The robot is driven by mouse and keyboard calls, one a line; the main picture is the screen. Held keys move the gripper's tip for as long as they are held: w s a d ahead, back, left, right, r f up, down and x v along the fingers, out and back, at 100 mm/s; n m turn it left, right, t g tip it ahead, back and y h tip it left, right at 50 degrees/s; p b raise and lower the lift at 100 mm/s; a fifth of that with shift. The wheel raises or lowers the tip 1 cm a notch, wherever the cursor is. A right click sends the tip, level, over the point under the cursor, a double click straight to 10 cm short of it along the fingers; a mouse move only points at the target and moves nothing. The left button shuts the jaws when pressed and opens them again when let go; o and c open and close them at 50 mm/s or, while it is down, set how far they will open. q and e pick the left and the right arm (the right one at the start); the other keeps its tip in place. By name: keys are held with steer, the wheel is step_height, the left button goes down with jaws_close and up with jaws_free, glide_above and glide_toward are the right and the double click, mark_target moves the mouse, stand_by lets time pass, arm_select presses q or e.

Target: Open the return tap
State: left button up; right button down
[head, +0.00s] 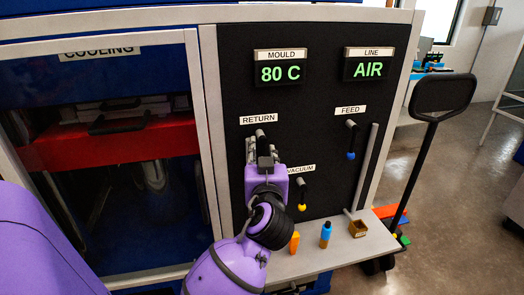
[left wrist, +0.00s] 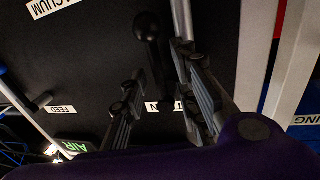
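The return tap (head: 260,133) is on the black panel just under the RETURN label (head: 257,119); my left gripper hides most of it in the head view. My left gripper (head: 262,148) is in front of it, pointing at the panel. In the left wrist view, the tap's dark lever with a round knob (left wrist: 148,27) shows by the gripper. The two fingers of the left gripper (left wrist: 165,95) stand apart, with the lever's stem running into the gap between them. I cannot tell whether either finger touches it. My right gripper is not in view.
The feed tap (head: 351,155) with a blue knob hangs down at right. The vacuum tap (head: 301,195) with a yellow knob is low, close to my wrist. A shelf (head: 285,268) below holds an orange item, a blue bottle (head: 326,235) and a small box (head: 357,228).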

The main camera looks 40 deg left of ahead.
arm_select(q)
steer(key=shift+w+a, duration=0.35)
steer(key=shift+c, duration=0.4)
jaws_close()
